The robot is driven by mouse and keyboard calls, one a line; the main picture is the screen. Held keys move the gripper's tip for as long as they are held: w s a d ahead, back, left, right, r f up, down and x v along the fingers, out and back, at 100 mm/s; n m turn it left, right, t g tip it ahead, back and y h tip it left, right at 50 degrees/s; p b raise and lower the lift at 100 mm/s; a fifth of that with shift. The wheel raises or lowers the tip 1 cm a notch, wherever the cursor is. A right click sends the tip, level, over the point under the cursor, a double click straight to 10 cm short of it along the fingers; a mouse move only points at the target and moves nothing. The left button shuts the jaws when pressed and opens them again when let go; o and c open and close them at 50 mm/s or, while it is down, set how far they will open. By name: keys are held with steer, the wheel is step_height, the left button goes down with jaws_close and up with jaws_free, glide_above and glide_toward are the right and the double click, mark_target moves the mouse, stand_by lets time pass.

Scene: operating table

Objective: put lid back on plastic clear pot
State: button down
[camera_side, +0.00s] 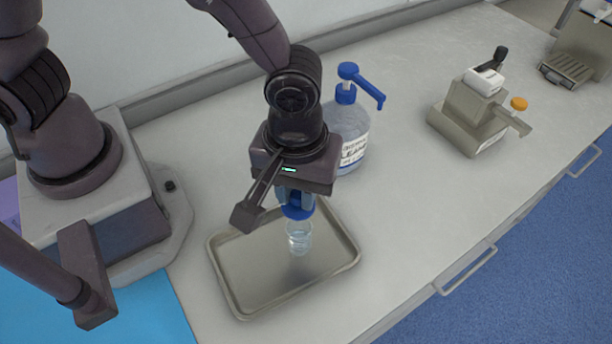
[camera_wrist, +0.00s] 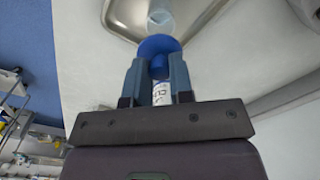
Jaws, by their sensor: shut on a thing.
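A clear plastic pot (camera_side: 299,240) stands upright on a metal tray (camera_side: 235,284). My gripper (camera_side: 297,207) is shut on a blue lid (camera_side: 298,212), just above the pot in the side view. In the wrist view, the lid (camera_wrist: 158,45) sits between my gripper's fingertips (camera_wrist: 159,68). The pot (camera_wrist: 160,17) shows beyond the lid there, partly hidden by it. I cannot tell whether the lid touches the pot's rim.
A pump bottle (camera_side: 350,130) with a blue top stands behind my gripper. A grey dispenser device (camera_side: 470,112) stands to the right on the counter (camera_side: 410,190). The counter right of the tray is clear.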

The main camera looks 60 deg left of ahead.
mark_target(298, 213)
steer(key=shift+f, duration=2.7)
steer(key=shift+f, duration=0.2)
steer(key=shift+c, duration=2.2)
jaws_free()
steer(key=shift+r, duration=3.55)
steer(key=shift+c, duration=0.2)
jaws_close()
